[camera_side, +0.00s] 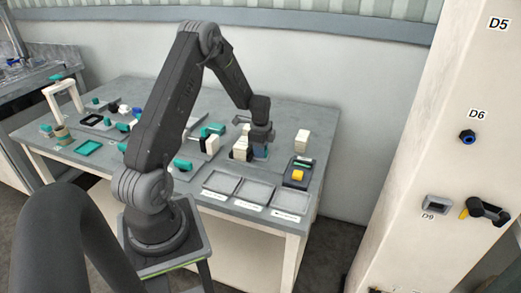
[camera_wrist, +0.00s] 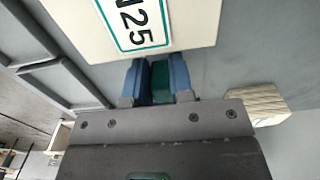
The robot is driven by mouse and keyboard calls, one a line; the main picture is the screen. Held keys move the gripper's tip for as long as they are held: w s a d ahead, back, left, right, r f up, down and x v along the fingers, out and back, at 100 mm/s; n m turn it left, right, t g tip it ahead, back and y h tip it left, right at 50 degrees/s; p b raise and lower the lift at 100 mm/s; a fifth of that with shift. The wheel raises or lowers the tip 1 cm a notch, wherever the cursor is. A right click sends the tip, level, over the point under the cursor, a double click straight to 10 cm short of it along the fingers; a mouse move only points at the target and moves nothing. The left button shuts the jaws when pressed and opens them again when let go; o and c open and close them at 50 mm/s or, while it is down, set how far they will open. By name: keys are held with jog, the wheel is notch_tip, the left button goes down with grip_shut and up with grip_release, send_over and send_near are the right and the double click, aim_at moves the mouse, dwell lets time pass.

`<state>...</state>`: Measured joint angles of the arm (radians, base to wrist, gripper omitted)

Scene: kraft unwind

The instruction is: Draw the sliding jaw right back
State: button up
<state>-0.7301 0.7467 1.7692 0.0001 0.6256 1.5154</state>
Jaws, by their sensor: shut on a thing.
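My gripper (camera_wrist: 159,82) has its two blue fingers shut on a dark green piece (camera_wrist: 160,85) in the wrist view. A cream block with a green-framed label reading "25" (camera_wrist: 130,25) lies right beyond the fingertips. I cannot tell whether the green piece is part of the sliding jaw, or whether it joins the cream block. In the side view my gripper (camera_side: 261,150) is low over the table, just right of a cream block (camera_side: 240,147). The arm hides part of this spot, and the green piece does not show clearly there.
A black device with a yellow button (camera_side: 297,174) sits at the right edge. Grey trays (camera_side: 222,182) line the front. Several teal parts lie to the left.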

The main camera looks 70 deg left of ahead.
grip_shut()
jog(key=w+d, duration=0.4)
jog(key=shift+w+d, duration=0.35)
jog(key=o, duration=0.7)
grip_release()
jog(key=shift+o, duration=0.2)
notch_tip(320, 180, up, 14)
